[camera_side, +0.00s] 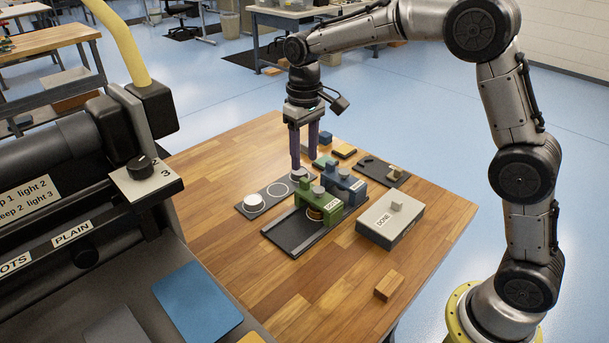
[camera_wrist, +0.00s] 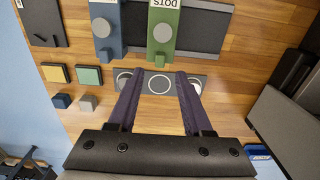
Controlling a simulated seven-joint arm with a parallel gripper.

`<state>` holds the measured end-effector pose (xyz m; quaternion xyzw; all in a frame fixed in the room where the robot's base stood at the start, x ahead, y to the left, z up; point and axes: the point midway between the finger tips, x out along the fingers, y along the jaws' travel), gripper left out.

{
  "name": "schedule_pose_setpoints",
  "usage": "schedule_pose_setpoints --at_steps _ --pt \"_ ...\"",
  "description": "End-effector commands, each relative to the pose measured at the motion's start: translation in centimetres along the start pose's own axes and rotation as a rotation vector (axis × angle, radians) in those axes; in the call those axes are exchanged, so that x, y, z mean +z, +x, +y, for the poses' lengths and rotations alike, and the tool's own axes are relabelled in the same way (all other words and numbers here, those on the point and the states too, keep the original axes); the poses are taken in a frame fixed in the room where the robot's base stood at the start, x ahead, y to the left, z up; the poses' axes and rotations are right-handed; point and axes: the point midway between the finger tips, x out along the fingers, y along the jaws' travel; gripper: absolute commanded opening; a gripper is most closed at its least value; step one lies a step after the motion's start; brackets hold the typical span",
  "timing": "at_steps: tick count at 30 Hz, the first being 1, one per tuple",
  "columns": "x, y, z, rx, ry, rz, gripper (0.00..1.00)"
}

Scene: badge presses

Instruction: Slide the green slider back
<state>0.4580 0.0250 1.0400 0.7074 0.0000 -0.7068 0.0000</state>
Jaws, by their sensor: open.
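The green press (camera_side: 329,203), labelled DOTS and topped with a grey knob, stands at a dark base plate (camera_side: 283,239). A round brownish piece shows low in its front. In the wrist view the green body (camera_wrist: 160,48) lies just beyond my fingertips, with its grey knob facing me. I cannot tell which part of it slides. My gripper (camera_side: 304,162) is open and points down over the dark strip (camera_side: 268,194) with circles, behind the green press and apart from it. In the wrist view nothing is held between the fingertips (camera_wrist: 159,75).
A blue press (camera_side: 352,187) stands beside the green one. White discs (camera_side: 254,203) sit on the strip. A grey DONE box (camera_side: 378,226), a wooden block (camera_side: 389,286), a dark tray (camera_side: 372,168) and small coloured pads (camera_wrist: 88,76) lie around. The table's front is mostly clear.

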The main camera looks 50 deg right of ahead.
Motion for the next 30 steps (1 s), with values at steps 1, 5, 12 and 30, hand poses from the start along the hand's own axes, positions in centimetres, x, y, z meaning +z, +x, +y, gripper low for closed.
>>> schedule_pose_setpoints --at_steps 1,5,12,30 --pt "0.1 1.1 0.0 0.000 0.000 -0.005 0.50" --pt "0.1 3.3 0.0 0.000 0.000 -0.005 0.50" --pt "0.1 5.7 0.0 0.000 0.000 -0.003 0.50" --pt "0.0 6.1 0.0 0.000 0.000 -0.001 0.07"
